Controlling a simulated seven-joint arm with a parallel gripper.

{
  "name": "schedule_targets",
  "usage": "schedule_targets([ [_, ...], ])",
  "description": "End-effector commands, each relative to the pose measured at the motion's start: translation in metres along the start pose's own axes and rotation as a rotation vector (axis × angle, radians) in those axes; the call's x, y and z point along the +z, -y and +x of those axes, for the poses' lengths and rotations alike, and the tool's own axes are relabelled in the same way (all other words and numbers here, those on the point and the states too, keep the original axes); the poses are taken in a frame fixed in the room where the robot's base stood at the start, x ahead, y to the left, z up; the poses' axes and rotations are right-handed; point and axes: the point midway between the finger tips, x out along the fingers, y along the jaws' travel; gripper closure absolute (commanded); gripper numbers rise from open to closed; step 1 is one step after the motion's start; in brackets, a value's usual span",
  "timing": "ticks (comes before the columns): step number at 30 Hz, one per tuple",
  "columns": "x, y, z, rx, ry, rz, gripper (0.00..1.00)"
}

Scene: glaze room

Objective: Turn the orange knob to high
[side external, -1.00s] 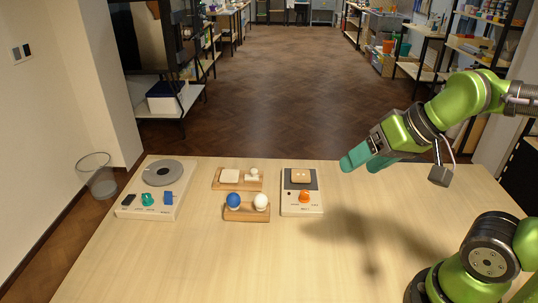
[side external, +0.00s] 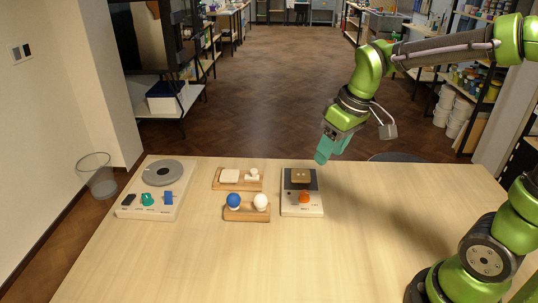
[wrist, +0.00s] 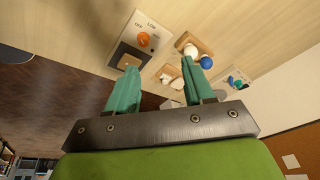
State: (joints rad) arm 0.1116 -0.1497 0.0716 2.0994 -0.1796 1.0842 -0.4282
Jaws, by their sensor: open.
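The orange knob (side external: 304,197) sits at the front of a small white panel (side external: 288,211) with a dark plate behind it. In the wrist view the knob (wrist: 143,39) has OFF printed to its left and LOW above it; I cannot make out which mark it points at. My gripper (side external: 322,157) hangs in the air above and behind the panel, tilted, clear of the knob. Its two teal fingers (wrist: 163,70) are apart with nothing between them, and the knob lies beyond the left fingertip.
A wooden rack with a blue ball (side external: 233,200) and a white ball (side external: 261,201) stands left of the panel. Behind it is a wooden tray (side external: 217,184) with white pieces. A larger white unit (side external: 132,209) stands far left.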

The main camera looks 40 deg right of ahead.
Motion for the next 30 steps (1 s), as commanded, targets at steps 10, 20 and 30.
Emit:
schedule_targets([
  [10,-0.074,-0.035,0.049,-0.064,0.260,-0.842,0.48],
  [20,-0.076,-0.036,0.041,-0.105,0.280,-1.131,0.48],
  [30,-0.059,-0.040,0.100,-0.107,0.282,-1.132,0.48],
])
